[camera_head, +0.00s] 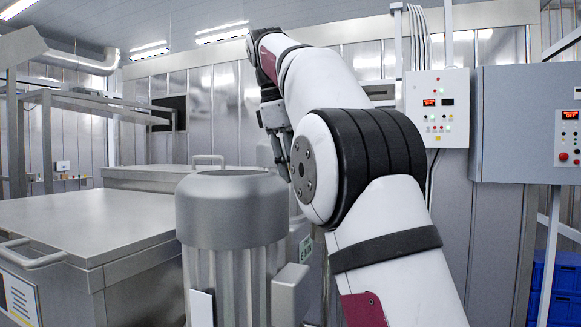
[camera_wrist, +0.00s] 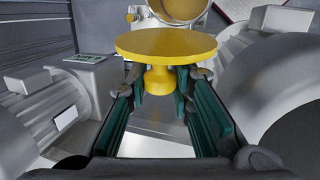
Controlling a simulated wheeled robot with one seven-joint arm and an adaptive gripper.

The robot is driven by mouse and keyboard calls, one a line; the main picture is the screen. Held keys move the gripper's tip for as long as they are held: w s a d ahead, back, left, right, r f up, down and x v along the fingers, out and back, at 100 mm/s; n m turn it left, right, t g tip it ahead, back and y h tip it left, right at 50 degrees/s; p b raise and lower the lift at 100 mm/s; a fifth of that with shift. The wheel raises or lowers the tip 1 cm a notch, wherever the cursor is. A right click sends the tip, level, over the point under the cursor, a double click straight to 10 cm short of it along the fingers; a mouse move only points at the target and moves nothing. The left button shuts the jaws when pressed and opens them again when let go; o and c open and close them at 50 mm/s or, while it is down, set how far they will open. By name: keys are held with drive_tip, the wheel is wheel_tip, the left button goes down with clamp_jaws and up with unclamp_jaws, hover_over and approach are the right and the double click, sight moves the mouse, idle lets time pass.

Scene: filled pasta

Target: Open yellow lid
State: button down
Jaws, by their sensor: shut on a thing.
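The yellow lid (camera_wrist: 165,43) is a round disc with a yellow knob (camera_wrist: 160,79) on the side facing me in the wrist view. My gripper (camera_wrist: 160,86) has its teal-padded fingers on both sides of the knob and is shut on it. Beyond the lid is a round metal opening (camera_wrist: 217,20) with something yellow in it. The lid overlaps the opening in the picture, and I cannot tell whether they touch. In the head view my gripper (camera_head: 283,142) is partly hidden by my arm, and the lid does not show.
A ribbed grey motor housing (camera_head: 230,215) stands close beside my arm in the head view. A flat-topped metal cabinet (camera_head: 80,225) is at left. Control boxes (camera_head: 437,105) are on the right wall. Grey machine bodies (camera_wrist: 272,65) flank my gripper in the wrist view.

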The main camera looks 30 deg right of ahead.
drive_tip(key=shift+w+a+f, duration=0.1)
drive_tip(key=shift+w+f, duration=0.05)
drive_tip(key=shift+f, duration=0.1)
drive_tip(key=c, duration=1.4)
unclamp_jaws()
drive_tip(key=shift+o, duration=0.2)
drive_tip(key=shift+r, duration=0.1)
